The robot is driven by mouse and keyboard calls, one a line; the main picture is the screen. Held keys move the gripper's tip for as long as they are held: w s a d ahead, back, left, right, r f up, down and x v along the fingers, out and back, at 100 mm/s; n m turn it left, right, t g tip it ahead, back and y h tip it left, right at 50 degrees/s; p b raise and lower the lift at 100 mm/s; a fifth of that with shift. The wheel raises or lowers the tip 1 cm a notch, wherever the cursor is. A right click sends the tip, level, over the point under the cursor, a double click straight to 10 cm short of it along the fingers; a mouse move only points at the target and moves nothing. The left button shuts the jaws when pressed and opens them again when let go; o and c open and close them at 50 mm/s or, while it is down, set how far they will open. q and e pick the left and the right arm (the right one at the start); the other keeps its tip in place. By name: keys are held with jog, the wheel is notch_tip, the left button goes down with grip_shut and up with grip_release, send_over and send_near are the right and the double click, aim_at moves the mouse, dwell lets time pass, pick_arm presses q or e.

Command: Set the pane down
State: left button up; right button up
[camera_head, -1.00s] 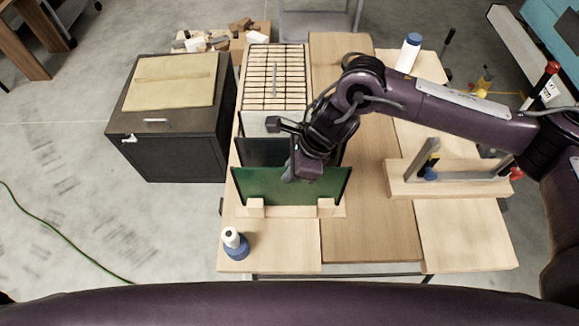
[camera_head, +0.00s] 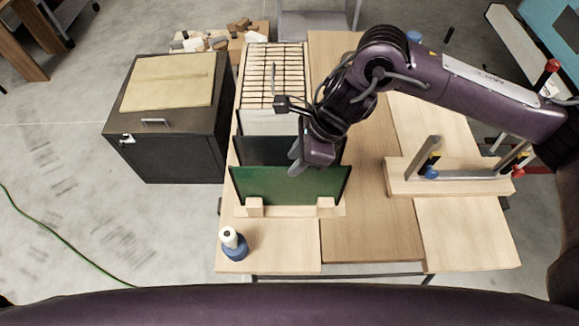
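A green pane (camera_head: 285,187) stands nearly upright at the front of a wooden rack, its lower edge behind two small wooden blocks (camera_head: 255,206). Behind it is a darker pane (camera_head: 262,150). My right gripper (camera_head: 300,166) is at the top edge of the green pane, right of its middle, and overlaps the dark pane in the picture. One grey finger shows; the other is hidden, so I cannot tell whether it is open or touches the pane. My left gripper is not in view.
Behind the panes is a slotted rack (camera_head: 277,75). A white-and-blue bottle (camera_head: 233,243) stands at the bench's front left. A wooden jig with a metal bar (camera_head: 450,183) is at the right. A black cabinet (camera_head: 170,140) stands left. The bench's front middle (camera_head: 370,235) is clear.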

jog(key=b+v, duration=0.1)
jog(key=v, duration=0.6)
jog(key=shift+r, duration=0.3)
jog(key=shift+d, duration=0.15)
